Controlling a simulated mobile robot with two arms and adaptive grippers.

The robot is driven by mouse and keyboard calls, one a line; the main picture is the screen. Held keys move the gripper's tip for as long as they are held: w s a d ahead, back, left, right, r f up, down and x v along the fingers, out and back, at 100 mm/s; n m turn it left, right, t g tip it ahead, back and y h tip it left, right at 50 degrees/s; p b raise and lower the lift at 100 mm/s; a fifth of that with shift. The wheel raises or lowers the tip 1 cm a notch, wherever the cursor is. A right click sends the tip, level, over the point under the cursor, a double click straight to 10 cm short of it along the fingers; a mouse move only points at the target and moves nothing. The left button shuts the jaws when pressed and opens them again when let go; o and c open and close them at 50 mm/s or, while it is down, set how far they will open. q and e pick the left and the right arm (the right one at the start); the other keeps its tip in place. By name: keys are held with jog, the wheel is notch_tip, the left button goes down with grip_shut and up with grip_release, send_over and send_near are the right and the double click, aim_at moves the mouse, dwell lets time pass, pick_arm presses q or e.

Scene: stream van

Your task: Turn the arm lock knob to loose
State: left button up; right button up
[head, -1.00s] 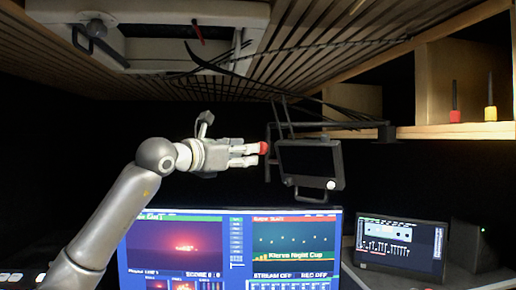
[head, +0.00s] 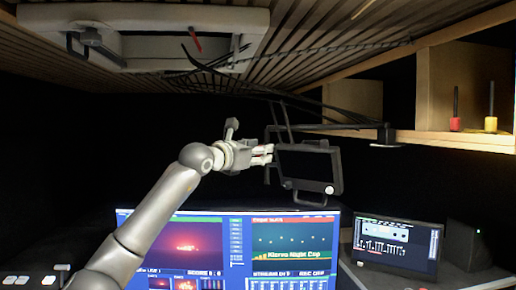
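The red arm lock knob (head: 268,153) is at the left side of the black swing-arm screen (head: 310,170), mostly hidden by my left gripper's fingers, with only a trace of red showing. My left gripper (head: 264,155) reaches in from the left, its fingertips at the knob and close to the screen's left edge. I cannot tell whether the fingers are closed on the knob or still apart around it. My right gripper is not in view.
A large monitor (head: 290,242) stands below the gripper, and a smaller tilted screen (head: 395,245) is at the right. A wooden shelf (head: 440,138) holds a red and a yellow item. The black support arm (head: 330,127) runs to the shelf, with cables above.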

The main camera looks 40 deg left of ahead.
pick_arm(q)
jog(key=c, duration=0.7)
jog(key=shift+c, duration=0.2)
jog(key=n+b, duration=0.5)
jog(key=n, duration=1.2)
jog(key=shift+a+n, duration=0.15)
jog(key=shift+n, duration=0.15)
dwell(0.4)
